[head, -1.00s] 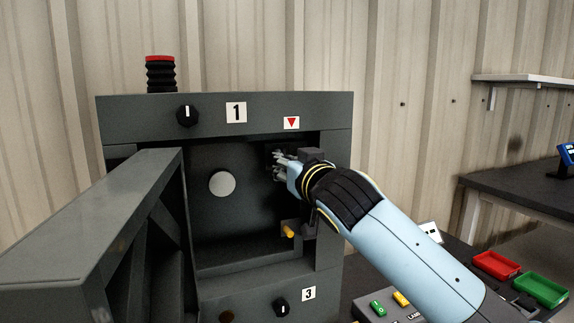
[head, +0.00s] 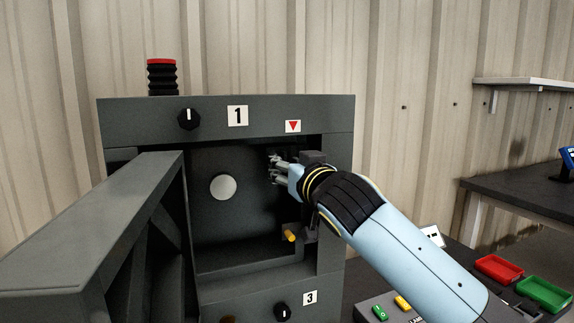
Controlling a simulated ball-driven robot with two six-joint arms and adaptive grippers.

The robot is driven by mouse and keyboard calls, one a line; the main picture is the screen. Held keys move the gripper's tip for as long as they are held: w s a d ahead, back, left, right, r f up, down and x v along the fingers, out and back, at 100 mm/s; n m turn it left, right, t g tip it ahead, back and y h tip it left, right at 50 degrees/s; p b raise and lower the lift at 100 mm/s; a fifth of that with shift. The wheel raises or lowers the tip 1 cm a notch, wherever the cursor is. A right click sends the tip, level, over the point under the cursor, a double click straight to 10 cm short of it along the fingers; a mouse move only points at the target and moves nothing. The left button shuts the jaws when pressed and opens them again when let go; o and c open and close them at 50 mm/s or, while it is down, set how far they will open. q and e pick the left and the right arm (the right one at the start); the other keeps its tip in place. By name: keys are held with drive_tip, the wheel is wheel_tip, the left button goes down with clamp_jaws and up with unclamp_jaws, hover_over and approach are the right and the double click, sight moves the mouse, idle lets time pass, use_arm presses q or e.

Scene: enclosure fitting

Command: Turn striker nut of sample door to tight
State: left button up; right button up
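The sample door (head: 90,225) of the dark grey enclosure (head: 330,112) stands swung open at the left. My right gripper (head: 274,170) reaches into the upper right of the opening, under the red triangle label (head: 293,126). Its fingers are at the dark striker area on the inner right side. The striker nut itself is hidden or too small to make out, and I cannot tell whether the fingers hold it. My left gripper is not in view.
A yellow peg (head: 289,235) sticks out low in the opening, below my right gripper. A round pale disc (head: 222,187) is on the back wall. A button box (head: 385,308), a red tray (head: 499,268) and a green tray (head: 543,293) lie at the lower right.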

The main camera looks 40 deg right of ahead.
drive_tip(key=v, duration=1.1)
drive_tip(key=shift+s+a, duration=0.2)
drive_tip(key=shift+s, duration=0.2)
